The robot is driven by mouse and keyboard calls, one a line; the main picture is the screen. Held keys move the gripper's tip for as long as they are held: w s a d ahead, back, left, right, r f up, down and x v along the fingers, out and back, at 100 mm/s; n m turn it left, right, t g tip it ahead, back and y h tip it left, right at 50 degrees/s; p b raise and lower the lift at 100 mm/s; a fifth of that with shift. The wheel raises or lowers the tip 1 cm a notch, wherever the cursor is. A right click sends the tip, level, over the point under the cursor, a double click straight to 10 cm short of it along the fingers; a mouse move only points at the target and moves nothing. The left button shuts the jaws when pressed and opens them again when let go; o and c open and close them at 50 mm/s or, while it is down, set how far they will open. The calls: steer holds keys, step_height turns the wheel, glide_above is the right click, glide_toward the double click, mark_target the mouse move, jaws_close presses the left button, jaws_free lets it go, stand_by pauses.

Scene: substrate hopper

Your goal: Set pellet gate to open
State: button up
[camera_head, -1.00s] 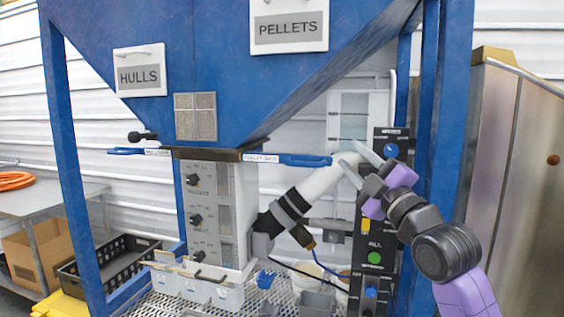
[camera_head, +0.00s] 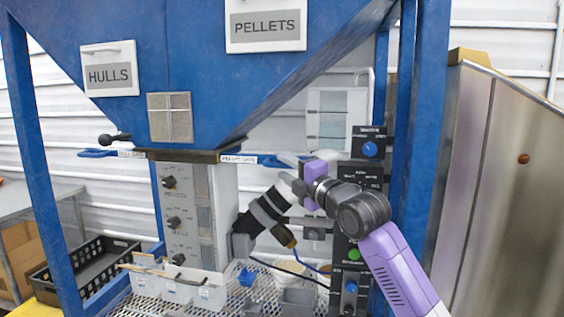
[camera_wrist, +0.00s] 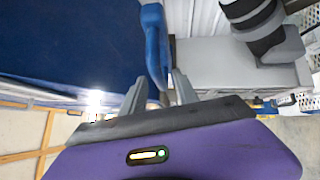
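The pellet gate is a flat slide under the hopper, with a white label (camera_head: 238,158) and a blue handle (camera_head: 272,161) pointing right. My gripper (camera_head: 288,164) is at the right end of this handle in the head view and hides its tip. In the wrist view the blue handle (camera_wrist: 157,55) reaches down between my two fingers (camera_wrist: 160,88). The fingers stand apart, one on each side, with small gaps visible. A second blue handle (camera_head: 97,153) with its own label sticks out to the left, below the hulls side.
The blue hopper (camera_head: 210,60) hangs above the gate. A black control panel (camera_head: 362,170) stands just right of the gripper. White bins (camera_head: 175,288) and a black crate (camera_head: 90,265) are lower left.

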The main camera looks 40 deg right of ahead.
steer(key=shift+w+d+r, duration=0.15)
steer(key=shift+w, duration=0.75)
steer(key=shift+c, duration=0.5)
jaws_close()
stand_by(0.4)
